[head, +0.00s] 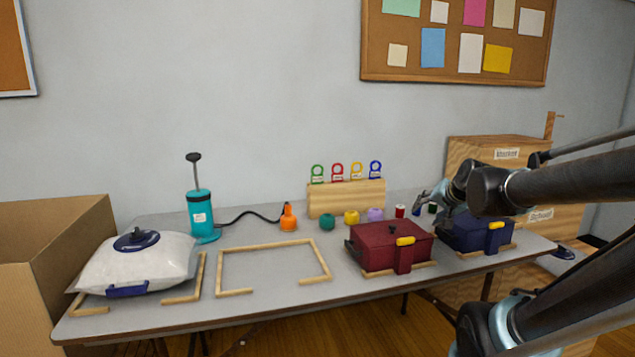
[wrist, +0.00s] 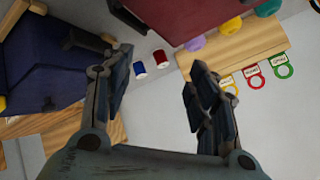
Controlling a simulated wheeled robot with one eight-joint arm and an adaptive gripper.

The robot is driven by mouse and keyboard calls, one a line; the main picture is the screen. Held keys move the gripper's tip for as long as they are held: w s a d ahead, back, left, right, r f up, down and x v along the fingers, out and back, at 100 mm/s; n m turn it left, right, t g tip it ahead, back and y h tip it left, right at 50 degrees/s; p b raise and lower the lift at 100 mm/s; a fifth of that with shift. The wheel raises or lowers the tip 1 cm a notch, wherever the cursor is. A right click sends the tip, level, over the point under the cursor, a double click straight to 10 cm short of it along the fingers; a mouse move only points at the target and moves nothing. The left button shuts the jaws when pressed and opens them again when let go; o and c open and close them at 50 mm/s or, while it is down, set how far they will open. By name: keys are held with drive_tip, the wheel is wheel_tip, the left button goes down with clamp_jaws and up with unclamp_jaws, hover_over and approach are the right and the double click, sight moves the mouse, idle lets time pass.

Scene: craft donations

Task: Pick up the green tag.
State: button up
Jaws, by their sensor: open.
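The green tag (head: 317,172) stands at the left end of a row of ring-topped tags in a wooden rack (head: 345,198) at the back of the table. Red, yellow and blue tags stand to its right. In the wrist view the green tag (wrist: 284,70) shows at the right edge, beyond the red tag (wrist: 254,80). My gripper (head: 422,197) is at the right side of the table, above the boxes' far side and well to the right of the green tag. In the wrist view my gripper (wrist: 158,90) is open, with nothing between its fingers.
A dark red box (head: 385,245) and a dark blue box (head: 470,235) stand at the front right. Yarn balls, including a yellow one (head: 351,217), lie before the rack. A teal pump (head: 200,212) and white bag (head: 130,265) are left. Wooden frames (head: 270,247) lie on the table.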

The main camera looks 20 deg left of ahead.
drive_tip(key=w+a+r+m+t+y, duration=0.1)
drive_tip(key=w+a+r+m+y, duration=0.1)
drive_tip(key=a+m, duration=0.35)
drive_tip(key=w+a+r+m+t+y, duration=0.2)
drive_tip(key=w+a+r+y, duration=0.1)
drive_tip(key=a, duration=0.6)
drive_tip(key=w+a+r+m+t+y, duration=0.1)
drive_tip(key=w+a+r+m+y, duration=0.1)
drive_tip(key=a+m, duration=0.35)
drive_tip(key=m+t+h, duration=0.2)
drive_tip(key=m, duration=1.2)
approach(318, 178)
drive_tip(key=x, duration=1)
drive_tip(key=c, duration=0.6)
